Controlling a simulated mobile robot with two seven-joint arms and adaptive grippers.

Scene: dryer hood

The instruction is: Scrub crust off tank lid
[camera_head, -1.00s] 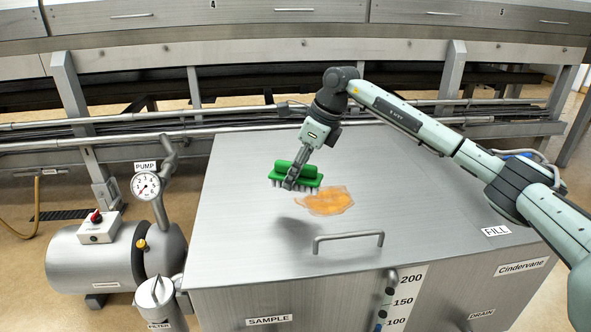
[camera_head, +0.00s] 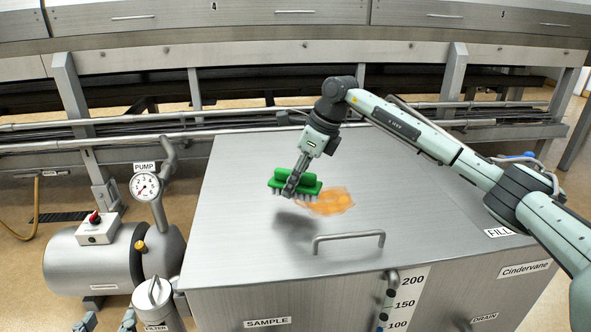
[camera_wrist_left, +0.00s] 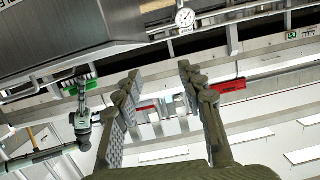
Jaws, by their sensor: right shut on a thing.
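The tank lid (camera_head: 400,215) is a broad grey metal top with a bar handle (camera_head: 348,241) near its front edge. An orange crust patch (camera_head: 333,202) lies on it near the middle. My right gripper (camera_head: 291,187) is shut on a green brush (camera_head: 312,185), bristles down, at the crust's left side. The brush overlaps the crust's left edge in the picture. A shadow falls below it, and contact with the lid is unclear. In the left wrist view, the brush (camera_wrist_left: 78,90) shows at the left. My left gripper (camera_wrist_left: 158,72) is open and empty; its tips (camera_head: 107,322) show at the bottom left of the head view.
A pump with a round gauge (camera_head: 145,186), a grey cylinder (camera_head: 80,262) and a filter canister (camera_head: 155,300) stand left of the tank. Pipes and a steel frame (camera_head: 300,55) run behind it. The lid's right part is bare.

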